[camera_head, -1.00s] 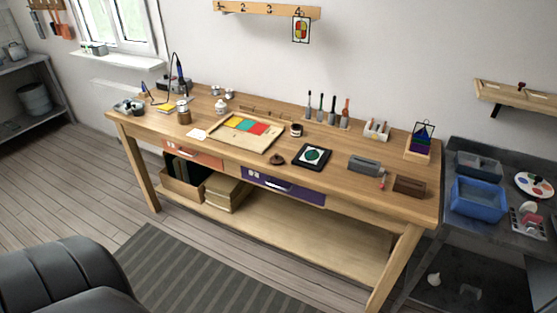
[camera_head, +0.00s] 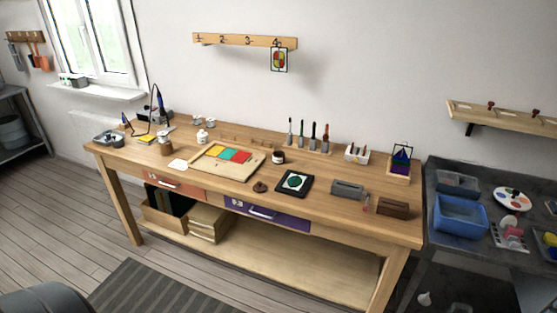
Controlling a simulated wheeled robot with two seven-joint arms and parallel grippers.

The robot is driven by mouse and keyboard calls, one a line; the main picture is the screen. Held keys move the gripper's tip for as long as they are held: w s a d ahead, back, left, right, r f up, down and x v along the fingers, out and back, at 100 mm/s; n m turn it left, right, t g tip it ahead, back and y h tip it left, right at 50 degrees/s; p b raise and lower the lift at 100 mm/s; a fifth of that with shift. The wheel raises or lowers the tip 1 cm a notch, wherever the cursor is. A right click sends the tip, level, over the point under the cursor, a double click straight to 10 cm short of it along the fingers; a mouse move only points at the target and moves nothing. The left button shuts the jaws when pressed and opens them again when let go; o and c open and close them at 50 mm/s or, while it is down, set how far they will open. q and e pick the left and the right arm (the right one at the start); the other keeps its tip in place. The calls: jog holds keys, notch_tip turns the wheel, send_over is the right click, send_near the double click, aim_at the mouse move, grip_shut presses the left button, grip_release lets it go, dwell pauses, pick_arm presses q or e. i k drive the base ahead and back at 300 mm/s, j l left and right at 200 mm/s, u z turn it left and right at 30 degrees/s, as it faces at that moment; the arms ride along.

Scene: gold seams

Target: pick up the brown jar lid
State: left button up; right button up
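A small dark brown piece (camera_head: 260,187) lies on the wooden workbench (camera_head: 130,154), in front of the tray with coloured panes. It looks low and roundish, like a lid with a raised middle, but it is too small to be sure. A brownish jar (camera_head: 165,148) with a pale top stands at the bench's left. Neither of my grippers is in view.
A wooden tray (camera_head: 199,167) holds coloured panes. A dark square frame with a green disc (camera_head: 295,183) lies right of the brown piece. A grey block (camera_head: 347,189) and brown box (camera_head: 392,208) stand further right. A blue bin (camera_head: 460,214) is on the side table.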

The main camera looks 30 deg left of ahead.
aim_at(259, 187)
jog(key=i+l, duration=0.6)
jog(key=i, duration=0.2)
